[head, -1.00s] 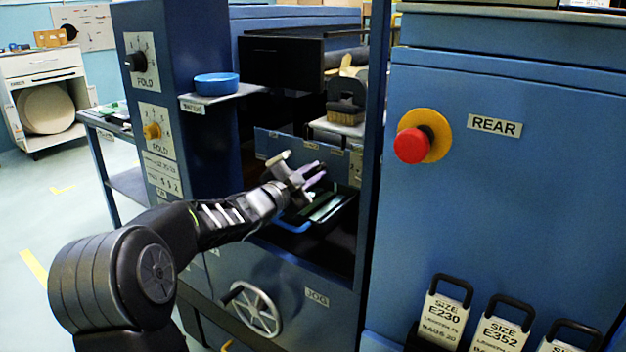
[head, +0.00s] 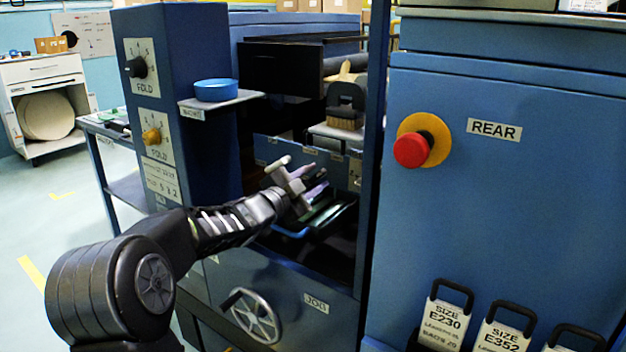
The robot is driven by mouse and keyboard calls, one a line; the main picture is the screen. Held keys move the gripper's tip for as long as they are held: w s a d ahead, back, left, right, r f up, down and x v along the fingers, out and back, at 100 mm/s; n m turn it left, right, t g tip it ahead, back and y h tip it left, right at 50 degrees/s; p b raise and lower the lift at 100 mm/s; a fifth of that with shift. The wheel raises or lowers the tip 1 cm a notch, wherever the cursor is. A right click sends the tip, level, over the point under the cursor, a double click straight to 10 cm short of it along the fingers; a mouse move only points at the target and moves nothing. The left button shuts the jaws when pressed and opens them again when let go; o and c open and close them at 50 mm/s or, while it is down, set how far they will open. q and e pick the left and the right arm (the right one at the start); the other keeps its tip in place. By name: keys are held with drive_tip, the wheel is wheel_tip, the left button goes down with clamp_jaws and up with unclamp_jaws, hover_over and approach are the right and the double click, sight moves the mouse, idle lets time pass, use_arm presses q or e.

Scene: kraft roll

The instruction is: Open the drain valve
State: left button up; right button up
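My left gripper (head: 318,182) is inside the open bay of the blue machine, in the middle of the head view. Its fingers point right, above a dark tray with a blue rim (head: 290,232). The fingers are small and dark against the bay, and I cannot tell whether they are open or shut, or whether they touch anything. I cannot make out the drain valve; it may be hidden by my gripper or in the dark bay. My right gripper is not in view.
The bay lies between the dial column (head: 175,50) and a blue post (head: 374,150). A brush (head: 346,105) and a blue bowl (head: 216,90) sit above. A handwheel (head: 254,316) is below; a red button (head: 411,150) is at the right.

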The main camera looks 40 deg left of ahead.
use_arm(q)
drive_tip(key=s+p, duration=0.1)
drive_tip(key=s, duration=0.6)
drive_tip(key=shift+s, duration=0.4)
drive_tip(key=shift+d+r, duration=0.1)
drive_tip(key=shift+r, duration=0.05)
